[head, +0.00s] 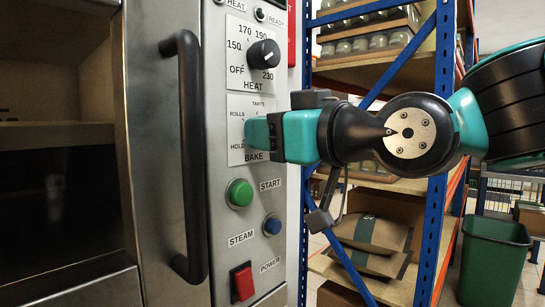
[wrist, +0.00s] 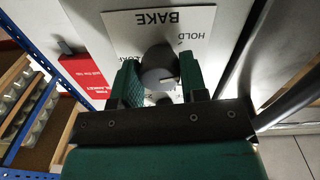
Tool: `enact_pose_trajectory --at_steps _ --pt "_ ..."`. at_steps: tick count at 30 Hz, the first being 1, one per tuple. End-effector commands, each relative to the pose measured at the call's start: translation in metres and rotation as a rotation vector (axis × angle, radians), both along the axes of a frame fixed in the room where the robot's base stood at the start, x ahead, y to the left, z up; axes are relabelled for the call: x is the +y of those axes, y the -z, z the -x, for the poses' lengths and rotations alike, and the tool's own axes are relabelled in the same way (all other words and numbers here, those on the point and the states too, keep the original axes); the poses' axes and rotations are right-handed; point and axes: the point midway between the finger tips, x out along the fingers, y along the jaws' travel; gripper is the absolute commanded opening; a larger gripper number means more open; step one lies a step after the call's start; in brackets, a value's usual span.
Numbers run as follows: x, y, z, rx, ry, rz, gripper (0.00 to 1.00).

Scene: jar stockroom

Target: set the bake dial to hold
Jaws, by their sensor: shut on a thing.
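The bake dial is a dark round knob (wrist: 159,67) between my gripper's green fingers in the wrist view, where its panel appears upside down. My gripper (wrist: 160,75) is shut on the knob, with a finger on either side. In the head view my gripper (head: 256,134) reaches the bake plate (head: 236,105) from the right and hides the knob. ROLLS, TARTS and HOLD marks show around it, with HOLD at lower left. I cannot tell which mark the pointer faces.
The heat dial (head: 263,53) is just above. A green start button (head: 240,192), blue steam button (head: 272,225) and red power switch (head: 243,281) lie below. A black door handle (head: 188,155) stands out on the left. A blue-framed shelf rack (head: 437,130) stands behind my arm.

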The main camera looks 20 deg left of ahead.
Motion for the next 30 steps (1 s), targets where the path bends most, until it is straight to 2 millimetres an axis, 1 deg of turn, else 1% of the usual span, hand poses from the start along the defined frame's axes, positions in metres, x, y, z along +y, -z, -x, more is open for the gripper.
enact_pose_trajectory --at_steps 1,9,15,21,30 --pt "0.0002 0.0074 0.0 -0.033 0.0 0.017 0.16" --pt "0.0002 0.0058 -0.0004 -0.205 0.0 0.09 0.16" --pt "0.0001 0.0043 -0.0006 -0.283 0.0 0.122 0.16" --pt "0.0001 0.0034 -0.0007 -0.317 0.0 0.138 0.16" --pt "0.0 0.0025 -0.0008 -0.325 0.0 0.141 0.16"
